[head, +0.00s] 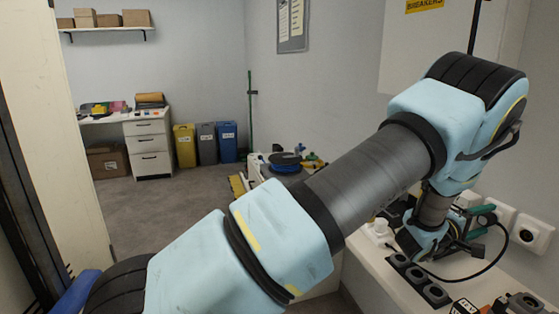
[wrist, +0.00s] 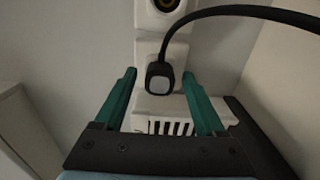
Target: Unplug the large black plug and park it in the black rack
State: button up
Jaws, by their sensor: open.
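My gripper (head: 483,219) reaches the wall sockets at the right of the head view, its green fingers spread. In the wrist view its open fingers (wrist: 159,76) stand on either side of a black plug (wrist: 159,82) with a grey end face. The plug sits against a white socket block, and a thick black cable (wrist: 235,11) runs from it up and to the right. A gap shows on both sides, so the fingers do not appear to grip it. The black rack (head: 419,280), with several round holes, lies on the white bench below my gripper.
An empty-looking white socket (head: 527,232) is right of my gripper. A white plug-like item (head: 378,228) stands on the bench (head: 372,262) left of it. The cable (head: 505,256) loops down over the bench by the rack. Dark items crowd the bench's lower right.

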aim_at(482, 221)
grip_shut()
dwell(0.6)
jog(key=shift+a, duration=0.1)
dwell(0.3)
jog(key=shift+v, duration=2.9)
